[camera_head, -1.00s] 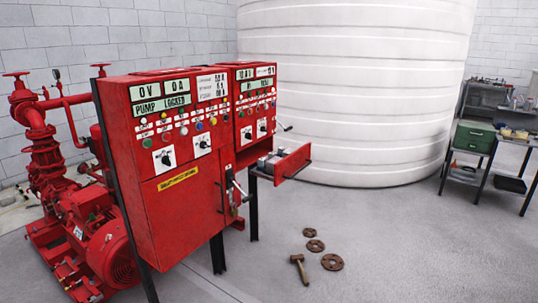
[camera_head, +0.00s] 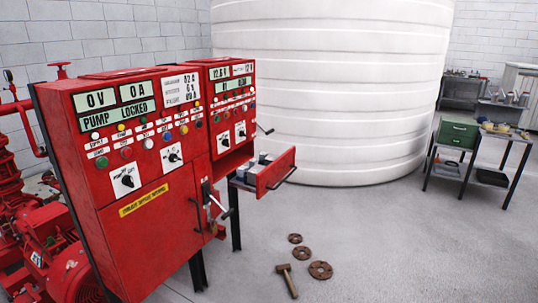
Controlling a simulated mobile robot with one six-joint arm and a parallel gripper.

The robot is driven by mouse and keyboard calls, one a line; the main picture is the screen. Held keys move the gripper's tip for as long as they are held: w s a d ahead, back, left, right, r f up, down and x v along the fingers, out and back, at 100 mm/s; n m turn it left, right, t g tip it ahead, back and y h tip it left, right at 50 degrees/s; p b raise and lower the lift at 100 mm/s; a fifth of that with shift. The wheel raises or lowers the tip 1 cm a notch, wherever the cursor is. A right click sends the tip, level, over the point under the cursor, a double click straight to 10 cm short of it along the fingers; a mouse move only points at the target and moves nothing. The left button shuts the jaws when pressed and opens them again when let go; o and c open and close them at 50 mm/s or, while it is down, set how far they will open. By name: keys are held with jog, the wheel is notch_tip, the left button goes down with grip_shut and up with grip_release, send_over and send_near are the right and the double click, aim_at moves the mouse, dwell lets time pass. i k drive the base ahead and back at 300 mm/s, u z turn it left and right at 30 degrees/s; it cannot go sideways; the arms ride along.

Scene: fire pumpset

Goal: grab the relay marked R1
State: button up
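A red open drawer (camera_head: 272,171) sticks out of the right-hand red control cabinet (camera_head: 229,110). Several small grey-white blocks (camera_head: 254,167) lie in it; they may be relays, but no R1 mark can be read at this size. The drawer's front wall hides part of what is inside. The larger red control cabinet (camera_head: 150,222) stands to the left, its display reading "PUMP LOCKED". My gripper is not in view.
A hammer (camera_head: 287,280) and rusty flanges (camera_head: 320,270) lie on the floor in front of the drawer. A red pump (camera_head: 40,245) stands at left, a white tank (camera_head: 330,90) behind. A table with a green box (camera_head: 457,134) is at right. Floor at lower right is clear.

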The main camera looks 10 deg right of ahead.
aim_at(242, 170)
jog(key=z, duration=0.1)
jog(key=i, duration=1.55)
jog(key=u, duration=0.4)
